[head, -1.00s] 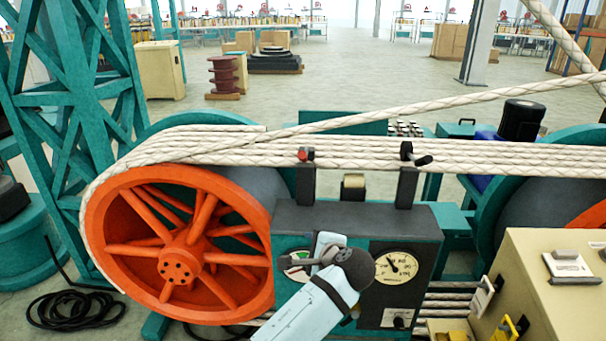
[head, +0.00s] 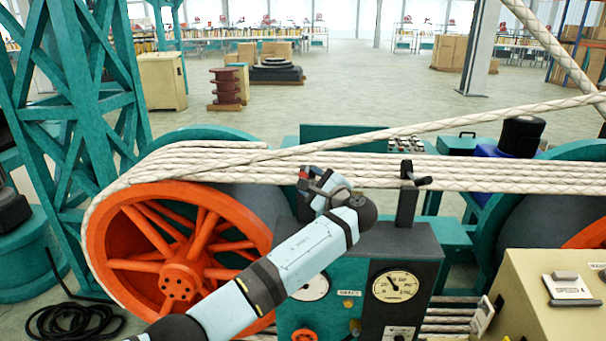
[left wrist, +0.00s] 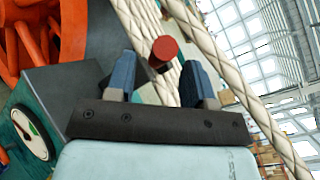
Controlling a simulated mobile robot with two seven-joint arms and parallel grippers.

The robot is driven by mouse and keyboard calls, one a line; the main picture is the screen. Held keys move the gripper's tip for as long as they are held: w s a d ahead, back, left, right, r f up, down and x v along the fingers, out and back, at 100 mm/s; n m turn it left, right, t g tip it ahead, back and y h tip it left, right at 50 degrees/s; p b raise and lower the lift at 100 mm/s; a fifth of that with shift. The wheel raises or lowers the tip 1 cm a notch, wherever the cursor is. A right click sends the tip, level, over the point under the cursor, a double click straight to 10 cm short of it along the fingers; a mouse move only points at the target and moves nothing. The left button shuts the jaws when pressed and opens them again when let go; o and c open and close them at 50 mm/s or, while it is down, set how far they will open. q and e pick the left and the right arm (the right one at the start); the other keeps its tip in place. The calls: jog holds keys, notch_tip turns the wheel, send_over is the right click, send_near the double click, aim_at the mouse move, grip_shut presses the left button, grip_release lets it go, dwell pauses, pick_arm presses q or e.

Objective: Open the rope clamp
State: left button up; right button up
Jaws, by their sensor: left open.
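The rope clamp's red-ended handle (left wrist: 165,48) shows between and just beyond the two blue fingers in the left wrist view. In the head view only a bit of its red end (head: 303,173) shows by the fingertips. My left gripper (head: 309,180) is open, its fingers (left wrist: 158,66) on either side of the handle, and I cannot tell whether they touch it. The post under this handle is mostly hidden by my arm. A second post (head: 407,205) with a black handle (head: 415,177) stands to the right against the white braided rope (head: 480,172). My right gripper is not in view.
The orange spoked wheel (head: 178,280) stands left of the dark-topped gauge box (head: 400,240). A beige console (head: 550,265) is at the lower right. One rope strand (head: 470,115) slopes up to the right above the others.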

pick_arm(q)
jog(key=shift+x, duration=1.9)
grip_shut()
